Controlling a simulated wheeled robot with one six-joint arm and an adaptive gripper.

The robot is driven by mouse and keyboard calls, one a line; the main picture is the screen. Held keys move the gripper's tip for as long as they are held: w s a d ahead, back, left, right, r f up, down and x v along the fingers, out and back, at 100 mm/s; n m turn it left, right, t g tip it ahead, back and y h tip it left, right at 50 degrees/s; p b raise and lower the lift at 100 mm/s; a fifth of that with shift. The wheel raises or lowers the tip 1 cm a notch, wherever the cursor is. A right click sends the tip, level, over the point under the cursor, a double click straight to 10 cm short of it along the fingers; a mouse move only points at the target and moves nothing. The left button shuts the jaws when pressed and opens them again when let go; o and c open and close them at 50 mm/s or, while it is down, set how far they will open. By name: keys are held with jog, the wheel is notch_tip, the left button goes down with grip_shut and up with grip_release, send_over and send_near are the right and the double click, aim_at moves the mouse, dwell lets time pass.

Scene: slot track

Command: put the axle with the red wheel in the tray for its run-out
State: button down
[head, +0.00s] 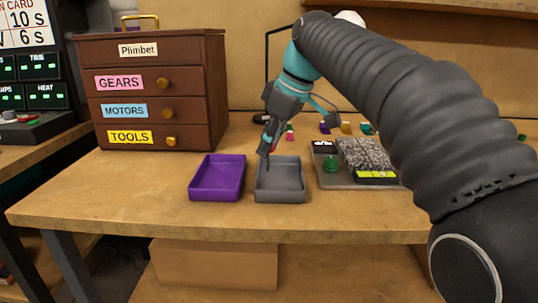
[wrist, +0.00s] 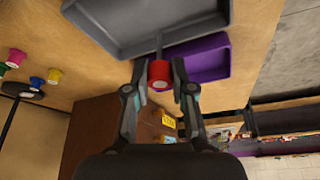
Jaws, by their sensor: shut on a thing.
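My gripper (head: 268,150) is shut on the red wheel (wrist: 159,73) of an axle, between both fingertips in the wrist view. The thin grey axle rod (wrist: 159,45) points away from the wheel. In the head view the axle hangs roughly upright over the grey tray (head: 280,196); I cannot tell if its lower end touches the tray floor. The purple tray (head: 216,194) stands just left of the grey one. Both trays look empty otherwise. A card (head: 22,18) at the upper left is cut off; "10 s" and "6 s" can be read.
A brown drawer cabinet (head: 150,90) stands behind left. To the right is a grey base (head: 345,184) with a green piece (head: 331,164) and a speckled block (head: 364,153). Several coloured wheels (head: 346,128) stand at the back. The bench front (head: 150,205) is clear.

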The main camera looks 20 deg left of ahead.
jog(key=shift+f, duration=1)
jog(key=c, duration=1)
grip_release()
jog(key=shift+f, duration=0.1)
jog(key=p+v, duration=0.2)
jog(key=v, duration=1)
jog(key=shift+p, duration=0.35)
